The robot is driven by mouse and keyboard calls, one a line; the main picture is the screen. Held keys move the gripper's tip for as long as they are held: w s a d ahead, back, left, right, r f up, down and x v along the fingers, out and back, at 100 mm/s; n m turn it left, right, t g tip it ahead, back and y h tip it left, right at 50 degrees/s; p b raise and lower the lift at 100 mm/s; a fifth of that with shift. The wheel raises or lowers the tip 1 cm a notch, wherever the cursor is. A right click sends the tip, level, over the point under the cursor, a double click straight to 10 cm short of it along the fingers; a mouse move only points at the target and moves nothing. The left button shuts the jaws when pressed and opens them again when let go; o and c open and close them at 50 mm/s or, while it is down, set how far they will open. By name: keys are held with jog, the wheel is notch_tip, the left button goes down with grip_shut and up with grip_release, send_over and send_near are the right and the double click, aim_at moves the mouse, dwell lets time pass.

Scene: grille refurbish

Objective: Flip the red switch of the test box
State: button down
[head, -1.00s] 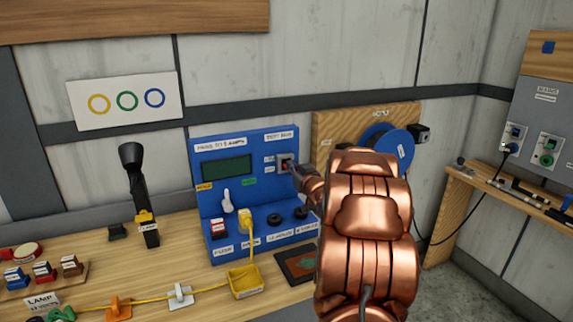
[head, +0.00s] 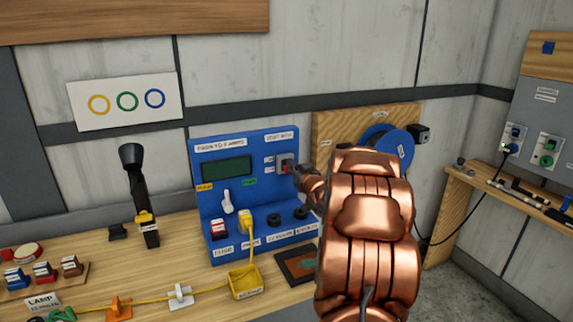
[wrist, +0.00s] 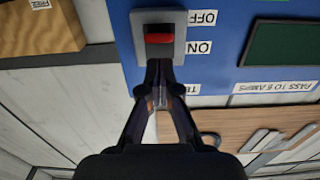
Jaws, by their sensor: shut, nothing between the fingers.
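The blue test box (head: 265,142) stands on the bench against the wall, with a dark display. Its red switch (head: 287,169) sits in a grey plate at the upper right of its face. In the wrist view, which is upside down, the red switch (wrist: 159,39) lies across the plate, nearer the ON label than the OFF label. My gripper (head: 297,173) is shut and empty, just right of the switch. In the wrist view its fingertips (wrist: 160,66) are at the plate's edge, close to the red lever; I cannot tell whether they touch.
A yellow cable plug (head: 244,221) and a white lever (head: 227,202) are on the box's front. A yellow tray (head: 246,284) is before it. A blue reel (head: 388,146) hangs on a wooden board at right. A black torch (head: 139,195) stands at left.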

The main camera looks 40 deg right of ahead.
jog(key=shift+s, duration=0.1)
jog(key=v, duration=0.9)
dwell(0.8)
dwell(0.4)
